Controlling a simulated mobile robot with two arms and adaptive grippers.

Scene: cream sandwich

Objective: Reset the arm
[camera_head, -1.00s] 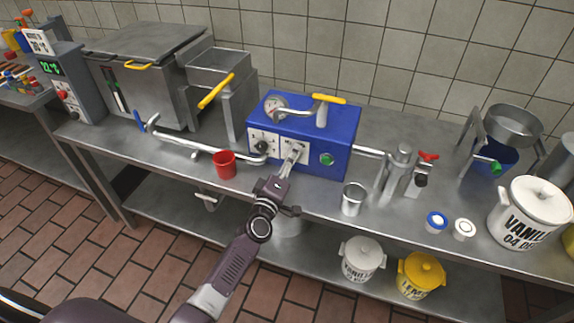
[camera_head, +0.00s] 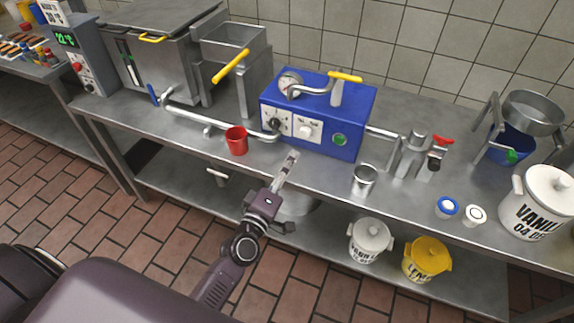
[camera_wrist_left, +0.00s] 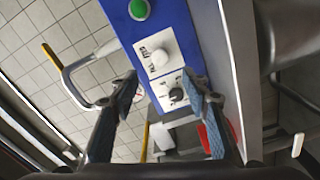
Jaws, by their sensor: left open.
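My left gripper (camera_head: 291,157) is in front of the blue machine (camera_head: 362,118), over the front part of the steel counter. It also shows in the left wrist view (camera_wrist_left: 163,85), with its two fingers spread and nothing between them. The machine's white knob (camera_head: 305,131) and black knob (camera_head: 275,125) are on the front panel, clear of the fingers. In the left wrist view, the white knob (camera_wrist_left: 158,58) and the black knob (camera_wrist_left: 176,94) lie beyond the fingertips. My right gripper is not in view.
A red cup (camera_head: 236,141) stands on the counter left of the gripper, and a metal cup (camera_head: 364,180) stands to its right. A pipe (camera_head: 215,122) runs left from the machine. White (camera_head: 370,242) and yellow (camera_head: 427,257) pots stand on the lower shelf.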

